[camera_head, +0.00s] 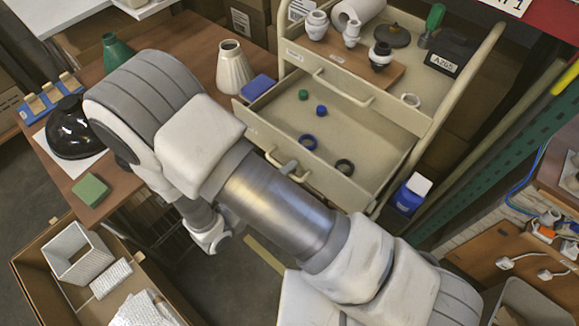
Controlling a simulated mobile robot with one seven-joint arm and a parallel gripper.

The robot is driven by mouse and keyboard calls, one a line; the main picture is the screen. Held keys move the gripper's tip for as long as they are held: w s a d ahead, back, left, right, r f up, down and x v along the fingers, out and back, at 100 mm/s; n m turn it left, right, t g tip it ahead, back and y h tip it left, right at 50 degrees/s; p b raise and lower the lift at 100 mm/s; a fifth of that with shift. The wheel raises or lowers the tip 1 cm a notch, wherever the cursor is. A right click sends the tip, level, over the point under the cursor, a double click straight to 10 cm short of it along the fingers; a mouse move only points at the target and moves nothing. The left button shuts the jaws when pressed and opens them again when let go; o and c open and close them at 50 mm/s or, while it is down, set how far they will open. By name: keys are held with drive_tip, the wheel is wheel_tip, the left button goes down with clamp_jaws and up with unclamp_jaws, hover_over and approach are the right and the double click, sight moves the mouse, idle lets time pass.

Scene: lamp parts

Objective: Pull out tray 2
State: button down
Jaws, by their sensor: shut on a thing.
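The cream tray (350,127), second from the top of the cabinet and taken here as tray 2, stands well out toward me. Inside lie a green cap, a blue cap, a blue ring and a black ring. Its curved front handle (300,177) shows at the lower left. My gripper (287,168) is at this handle and shut on it. My arm hides part of the front wall and most of the gripper.
The upper tray (318,63), with its own handle (342,91), carries white vases and dark parts. A brown table (190,60) with a cream vase (234,68) is at left. A cardboard box (40,270) is at lower left.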

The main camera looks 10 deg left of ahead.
drive_tip(key=c, duration=1.2)
unclamp_jaws()
drive_tip(key=shift+o, duration=0.2)
drive_tip(key=v, duration=1.7)
drive_tip(key=shift+s, duration=0.2)
drive_tip(key=shift+w+r, duration=0.1)
drive_tip(key=shift+r, duration=0.05)
drive_tip(key=w+d+r+m+g, duration=0.4)
drive_tip(key=d+r+m+g, duration=0.3)
drive_tip(key=m, duration=0.5)
drive_tip(key=w+d+r+m+g, duration=0.5)
drive_tip(key=d+r+m, duration=0.3)
drive_tip(key=d+m, duration=0.3)
drive_tip(key=s+d+r+m+t+y, duration=0.1)
drive_tip(key=d+r+m+y, duration=0.3)
drive_tip(key=m, duration=0.8)
drive_tip(key=s+d+r+m+t+y+p, duration=0.1)
drive_tip(key=s+d+r+m+t+y, duration=0.1)
drive_tip(key=d+r+m, duration=0.5)
drive_tip(key=m+t+y, duration=0.1)
drive_tip(key=m+y, duration=0.1)
drive_tip(key=m, duration=0.3)
drive_tip(key=shift+r+t+y, duration=0.3)
drive_tip(key=shift+r+y, duration=0.1)
